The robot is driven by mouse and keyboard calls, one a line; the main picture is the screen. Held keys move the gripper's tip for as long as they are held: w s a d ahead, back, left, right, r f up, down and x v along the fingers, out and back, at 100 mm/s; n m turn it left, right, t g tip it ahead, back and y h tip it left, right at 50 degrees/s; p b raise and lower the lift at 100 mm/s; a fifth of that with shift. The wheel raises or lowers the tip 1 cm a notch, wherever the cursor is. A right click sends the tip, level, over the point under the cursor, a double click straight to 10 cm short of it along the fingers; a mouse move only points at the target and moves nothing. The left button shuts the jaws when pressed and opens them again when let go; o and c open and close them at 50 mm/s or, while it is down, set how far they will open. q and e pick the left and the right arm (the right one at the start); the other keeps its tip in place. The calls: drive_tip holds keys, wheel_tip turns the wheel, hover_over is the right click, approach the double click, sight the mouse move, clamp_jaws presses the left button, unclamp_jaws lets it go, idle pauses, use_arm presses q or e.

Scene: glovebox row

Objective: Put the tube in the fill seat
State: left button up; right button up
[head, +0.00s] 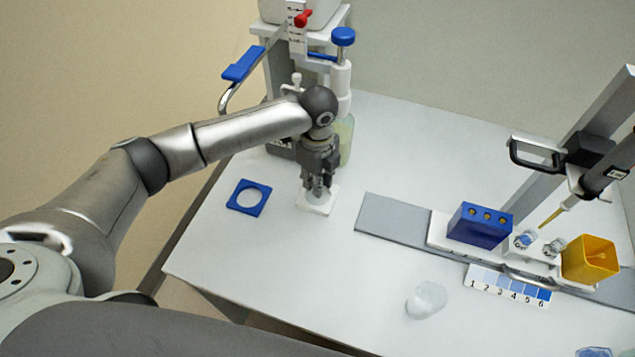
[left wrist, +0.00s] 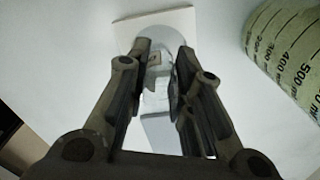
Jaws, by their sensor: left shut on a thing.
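My left gripper (head: 318,186) is shut on a clear tube, and its fingers point down over a small white square block (head: 318,207), which looks like the fill seat. In the left wrist view the clear tube (left wrist: 158,72) stands between the two fingers (left wrist: 160,75), with the white block (left wrist: 182,22) behind its far end. Whether the tube's lower end rests in the block or is just above it, I cannot tell. The fingers hide much of the tube in the head view. My right gripper is not in view.
A dispenser with a blue knob (head: 343,37) and a graduated bottle (left wrist: 292,50) stand close behind the gripper. A blue rack (head: 479,225), a yellow bin (head: 590,259) and a clear cup (head: 427,299) are to the right.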

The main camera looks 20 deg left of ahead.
use_arm(q)
drive_tip(key=shift+f, duration=0.9)
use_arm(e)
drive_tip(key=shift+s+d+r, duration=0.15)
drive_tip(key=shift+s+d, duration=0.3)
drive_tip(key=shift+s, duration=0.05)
use_arm(q)
drive_tip(key=o, duration=0.7)
drive_tip(key=shift+f, duration=0.15)
drive_tip(key=shift+c, duration=0.2)
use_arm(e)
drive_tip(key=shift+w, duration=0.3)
use_arm(q)
wheel_tip(320, 180, up, 12)
drive_tip(key=shift+r, duration=0.2)
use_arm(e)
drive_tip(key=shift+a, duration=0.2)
